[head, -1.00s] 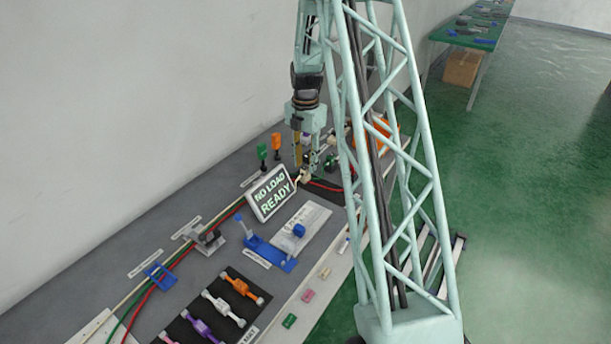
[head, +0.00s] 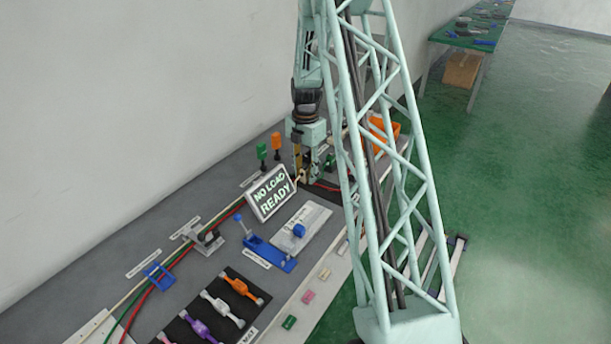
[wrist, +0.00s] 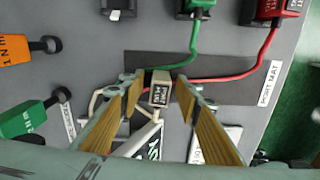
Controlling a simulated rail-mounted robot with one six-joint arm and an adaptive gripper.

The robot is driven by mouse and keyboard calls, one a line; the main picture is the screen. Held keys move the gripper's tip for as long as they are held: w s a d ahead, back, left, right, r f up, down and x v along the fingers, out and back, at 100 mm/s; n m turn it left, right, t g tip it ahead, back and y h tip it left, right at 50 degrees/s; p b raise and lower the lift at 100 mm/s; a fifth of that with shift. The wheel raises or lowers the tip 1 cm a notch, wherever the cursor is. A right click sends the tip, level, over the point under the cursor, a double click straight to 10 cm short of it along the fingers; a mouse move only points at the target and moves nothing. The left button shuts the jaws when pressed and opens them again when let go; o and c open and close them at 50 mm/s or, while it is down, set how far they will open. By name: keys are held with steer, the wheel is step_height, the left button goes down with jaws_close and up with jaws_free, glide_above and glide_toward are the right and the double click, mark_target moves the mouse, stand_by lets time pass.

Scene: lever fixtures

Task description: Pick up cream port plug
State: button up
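The cream port plug (wrist: 160,88) is a small cream block with a dark printed label, on the dark port mat (wrist: 225,90) in the wrist view. My gripper (wrist: 158,86) has its two wood-coloured finger pads spread, one on each side of the plug, with a gap showing on both sides. In the head view my gripper (head: 306,176) points down at the mat, behind the sign; the plug there is mostly hidden by the fingers and too small to make out well.
A green plug (wrist: 198,8) and a red plug (wrist: 275,10) with cables lie beyond the mat. Orange (wrist: 18,50) and green (wrist: 22,120) tagged levers stand left. The NO LOAD READY sign (head: 271,194) stands close to my gripper.

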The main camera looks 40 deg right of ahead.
mark_target(305, 167)
steer(key=shift+c, duration=0.4)
steer(key=c, duration=0.8)
steer(key=shift+r, duration=0.1)
steer(key=shift+c, duration=0.2)
steer(key=shift+r+p, duration=0.4)
steer(key=shift+r, duration=1.15)
steer(key=shift+s+a+r, duration=0.1)
steer(key=shift+s+r, duration=0.05)
steer(key=s+a, duration=0.2)
steer(key=s, duration=0.2)
steer(key=s+a+r, duration=0.1)
steer(key=s+a, duration=0.2)
steer(key=s, duration=0.2)
steer(key=s+a+p, duration=0.1)
steer(key=s+a, duration=0.1)
steer(key=s, duration=0.2)
steer(key=shift+s+a+r, duration=0.2)
steer(key=shift+s+a, duration=0.1)
steer(key=shift+a, duration=0.1)
